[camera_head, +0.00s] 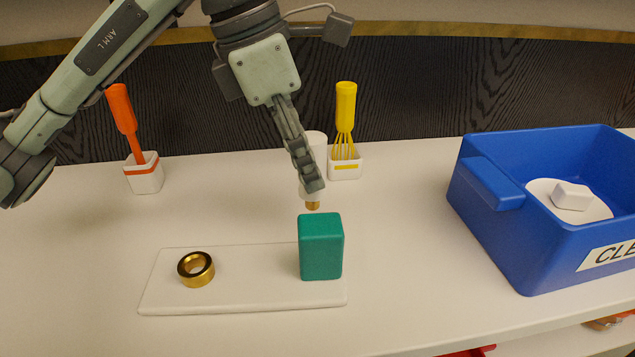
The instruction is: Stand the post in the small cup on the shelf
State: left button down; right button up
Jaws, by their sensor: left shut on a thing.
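My left gripper (311,184) comes down from the top and is shut on a pale post (318,142) with a gold lower tip. The post is roughly upright, partly hidden behind the fingers. Its tip shows just above the green block's top edge in the picture; I cannot tell whether it is over or behind the block. A gold ring-like cup (187,276) with a dark opening sits on the left part of a low white slab (247,296). It is the only small round cup I see. The post is to the right of it and apart. My right gripper is not in view.
A green block (321,248) stands on the slab's right end. Behind are white holders with an orange utensil (122,110) and a yellow whisk (345,108). A blue crate (490,235) holding white items stands at right. The counter left of the slab is clear.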

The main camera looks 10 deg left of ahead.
pick_arm(q)
jog(key=shift+w+d+f, duration=0.45)
jog(key=shift+w+d, duration=0.05)
jog(key=shift+w, duration=0.05)
jog(key=shift+f, duration=2)
jog(key=shift+f, duration=0.15)
jog(key=c, duration=1.2)
grip_release()
